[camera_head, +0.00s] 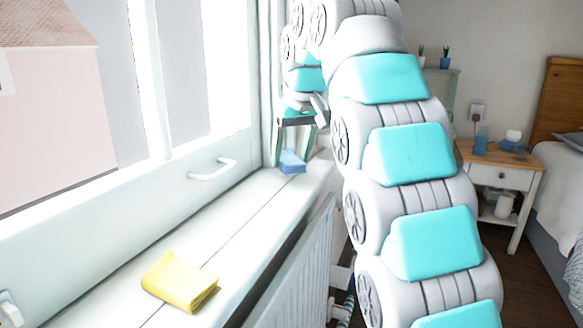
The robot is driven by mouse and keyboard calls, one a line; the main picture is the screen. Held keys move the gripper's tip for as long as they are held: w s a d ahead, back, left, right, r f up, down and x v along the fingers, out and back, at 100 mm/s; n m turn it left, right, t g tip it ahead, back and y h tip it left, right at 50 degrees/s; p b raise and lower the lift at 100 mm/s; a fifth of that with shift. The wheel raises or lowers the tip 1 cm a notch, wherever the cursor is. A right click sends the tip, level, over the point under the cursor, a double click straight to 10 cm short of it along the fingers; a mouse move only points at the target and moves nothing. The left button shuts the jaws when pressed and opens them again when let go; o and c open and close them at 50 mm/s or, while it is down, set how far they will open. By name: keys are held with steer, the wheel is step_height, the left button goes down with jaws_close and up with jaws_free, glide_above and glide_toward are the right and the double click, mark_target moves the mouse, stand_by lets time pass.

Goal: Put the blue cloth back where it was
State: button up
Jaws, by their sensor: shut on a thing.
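The blue cloth (292,163) is at the far end of the white windowsill, small in the view. My gripper (294,150) points down over it from above, with its fingers shut on the cloth. I cannot tell whether the underside of the cloth touches the sill. A folded yellow cloth (180,281) lies on the near part of the same sill, well apart from my gripper.
The windowsill (225,237) is bare between the two cloths. The window with its white handle (213,169) borders it on the left, and a radiator (296,275) stands below its right edge. A nightstand (500,175) with small items and a bed (565,180) are at the right.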

mark_target(292, 169)
steer(key=shift+s+f+b, duration=0.1)
steer(key=shift+f+b, duration=0.3)
steer(key=shift+f, duration=1.3)
steer(key=o, duration=1.3)
